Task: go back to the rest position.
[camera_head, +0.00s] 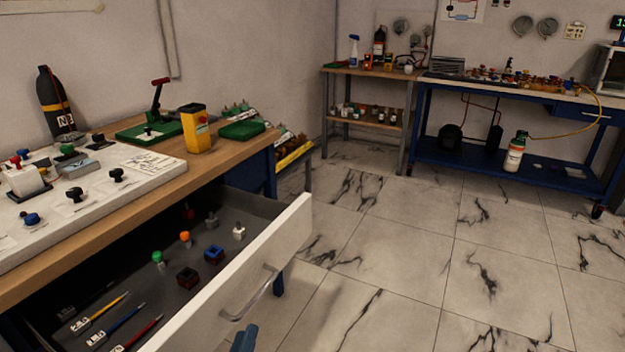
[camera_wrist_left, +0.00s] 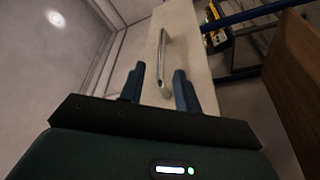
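My left gripper (camera_head: 243,339) shows only as blue fingertips at the bottom edge of the head view, just below the drawer handle (camera_head: 250,293). In the left wrist view my left gripper (camera_wrist_left: 158,84) is open, with a gap between its two blue fingers and nothing held. The metal handle (camera_wrist_left: 162,55) lies ahead of that gap, on the pale drawer front (camera_wrist_left: 185,40). The drawer (camera_head: 285,240) is pulled open from the workbench. My right gripper is in neither view.
The open drawer holds pencils (camera_head: 100,313), small coloured fittings (camera_head: 187,277) and other pieces. The wooden workbench (camera_head: 235,158) carries a white panel (camera_head: 130,185) and a yellow device (camera_head: 196,128). A blue bench (camera_head: 550,180) stands far right. The tiled floor (camera_head: 400,260) is clear.

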